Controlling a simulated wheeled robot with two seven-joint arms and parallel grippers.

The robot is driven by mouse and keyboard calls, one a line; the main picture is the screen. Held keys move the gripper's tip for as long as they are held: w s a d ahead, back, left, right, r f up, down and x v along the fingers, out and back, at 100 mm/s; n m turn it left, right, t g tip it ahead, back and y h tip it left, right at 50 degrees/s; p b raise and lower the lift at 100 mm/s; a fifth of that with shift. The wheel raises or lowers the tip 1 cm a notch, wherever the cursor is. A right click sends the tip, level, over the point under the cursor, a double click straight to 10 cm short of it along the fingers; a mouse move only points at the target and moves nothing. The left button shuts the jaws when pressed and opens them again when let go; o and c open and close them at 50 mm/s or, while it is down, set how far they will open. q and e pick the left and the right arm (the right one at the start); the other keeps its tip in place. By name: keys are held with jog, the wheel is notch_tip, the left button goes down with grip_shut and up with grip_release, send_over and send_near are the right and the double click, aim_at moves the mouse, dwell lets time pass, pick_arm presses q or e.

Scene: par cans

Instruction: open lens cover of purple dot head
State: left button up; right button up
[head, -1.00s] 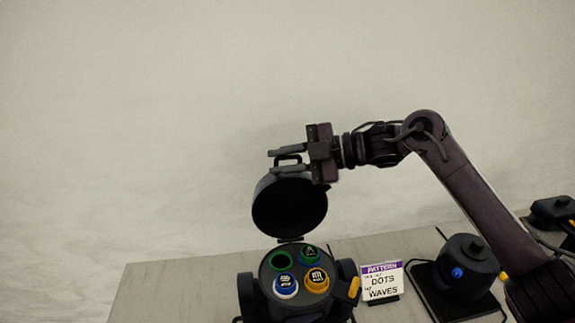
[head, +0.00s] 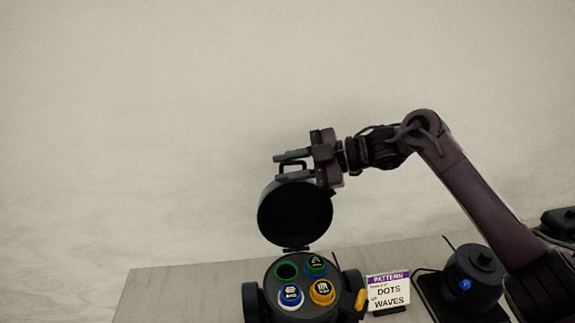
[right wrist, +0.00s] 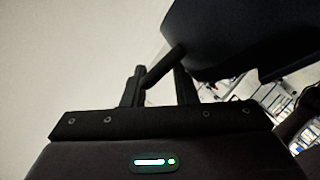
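The par can head (head: 303,283) stands at the table's front middle in the head view, its face showing several round lenses with coloured rims. I see no purple dot on it. Its round black lens cover (head: 295,213) stands raised from the hinge at the face's back edge. My right gripper (head: 292,163) is at the loop handle (head: 293,166) on top of the cover. In the right wrist view the handle (right wrist: 163,68) passes between the parted fingers (right wrist: 160,88); whether it touches them I cannot tell. My left gripper is out of view.
A card reading "PATTERN", "DOTS" and "WAVES" (head: 388,291) stands right of the head. A dark device with a blue knob (head: 473,276) sits farther right, below my right arm. The table (head: 185,285) is clear on the left.

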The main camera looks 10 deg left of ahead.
aim_at(325, 193)
jog(key=shift+w+d+f+b, duration=0.1)
jog(key=shift+d+f+b, duration=0.4)
jog(key=shift+d, duration=0.1)
jog(key=b+v, duration=0.2)
jog(key=v, duration=0.5)
jog(key=shift+d+r, duration=0.1)
jog(key=shift+r, duration=0.35)
jog(key=shift+a+r, duration=0.15)
jog(key=shift+a, duration=0.25)
jog(key=shift+d, duration=0.15)
